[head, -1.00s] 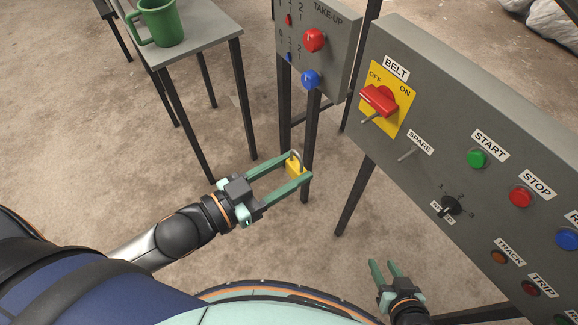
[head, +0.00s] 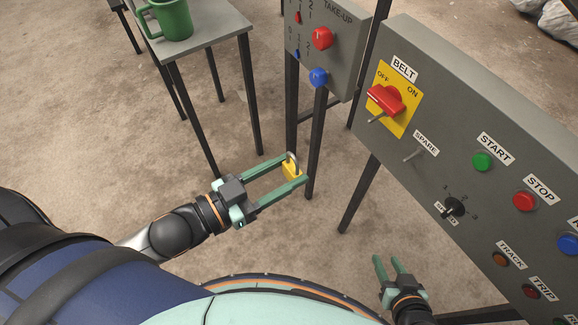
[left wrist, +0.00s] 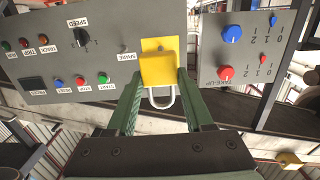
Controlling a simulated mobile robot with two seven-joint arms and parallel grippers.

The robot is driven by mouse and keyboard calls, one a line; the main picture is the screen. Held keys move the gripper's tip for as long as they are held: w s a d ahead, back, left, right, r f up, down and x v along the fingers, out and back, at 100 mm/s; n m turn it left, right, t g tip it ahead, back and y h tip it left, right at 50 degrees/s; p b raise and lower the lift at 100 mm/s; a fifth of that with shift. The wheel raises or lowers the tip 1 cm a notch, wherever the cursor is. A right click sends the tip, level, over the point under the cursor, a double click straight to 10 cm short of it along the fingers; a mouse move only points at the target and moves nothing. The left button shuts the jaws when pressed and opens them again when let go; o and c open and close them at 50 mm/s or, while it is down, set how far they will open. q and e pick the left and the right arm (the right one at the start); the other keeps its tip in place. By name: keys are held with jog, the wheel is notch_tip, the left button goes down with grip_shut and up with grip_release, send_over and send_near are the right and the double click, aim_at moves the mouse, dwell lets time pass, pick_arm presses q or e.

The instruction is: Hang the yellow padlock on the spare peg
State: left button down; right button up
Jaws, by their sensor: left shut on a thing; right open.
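The yellow padlock (head: 291,170) is held between the fingertips of my left gripper (head: 290,169), which is shut on it. In the left wrist view the padlock (left wrist: 157,69) shows its yellow body and its metal shackle between the fingers. The spare peg (head: 413,155) is a thin metal pin under the SPARE label on the grey belt panel (head: 460,205). It is to the right of the left gripper and apart from it, with nothing seen on it. My right gripper (head: 388,265) is open and empty, low in front of the panel.
The red belt switch (head: 385,98) on its yellow plate, with another pin below it, is just above the spare peg. The speed knob (head: 454,207) and several buttons are to the right. A take-up panel (head: 330,50) and a table (head: 200,40) with a green mug (head: 172,18) stand behind.

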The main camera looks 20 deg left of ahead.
pick_arm(q)
jog(key=shift+p+v, duration=0.3)
jog(key=shift+v, duration=0.75)
jog(key=shift+s, duration=0.1)
jog(key=shift+a, duration=0.1)
jog(key=p+v, duration=0.3)
jog(key=v, duration=0.3)
jog(key=shift+f, duration=0.2)
dwell(1.4)
